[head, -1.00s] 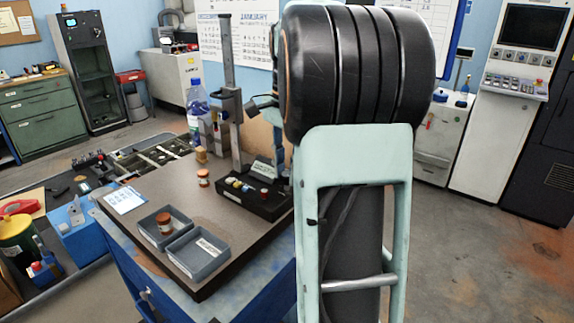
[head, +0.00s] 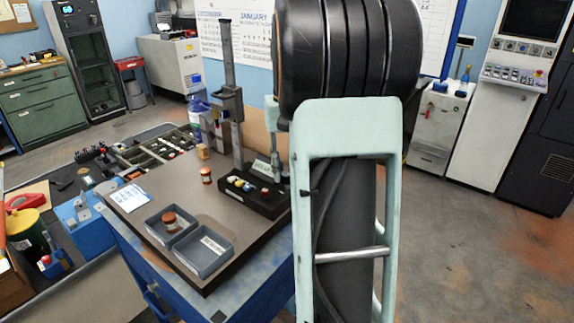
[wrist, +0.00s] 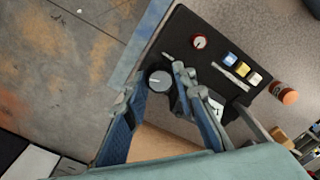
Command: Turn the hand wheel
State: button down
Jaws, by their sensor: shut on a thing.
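The hand wheel appears to be a small grey round wheel with a pale line on its face (wrist: 158,80), at the end of a black control box (wrist: 180,37). My gripper (wrist: 160,76) has its fingers on either side of this wheel and is shut on it. In the head view the control box (head: 238,203) lies on the bench, and part of my gripper (head: 276,168) shows at its right end. The wheel is hidden there behind my arm.
Two grey trays (head: 203,250), a small orange-topped jar (head: 206,175) and a white card (head: 130,197) are on the bench. Open floor lies at right.

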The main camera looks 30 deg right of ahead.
jog(key=n+p, duration=0.1)
jog(key=n, duration=0.2)
jog(key=shift+r+n, duration=0.1)
jog(key=shift+n, duration=0.2)
jog(key=n+p, duration=0.1)
jog(key=n, duration=0.2)
jog(key=shift+n, duration=0.3)
jog(key=n+p, duration=0.1)
jog(key=n, duration=0.5)
jog(key=shift+w+d, duration=0.1)
jog(key=shift+n, duration=0.3)
jog(key=c, duration=1.9)
grip_release()
notch_tip(320, 180, up, 12)
jog(key=shift+f, duration=0.1)
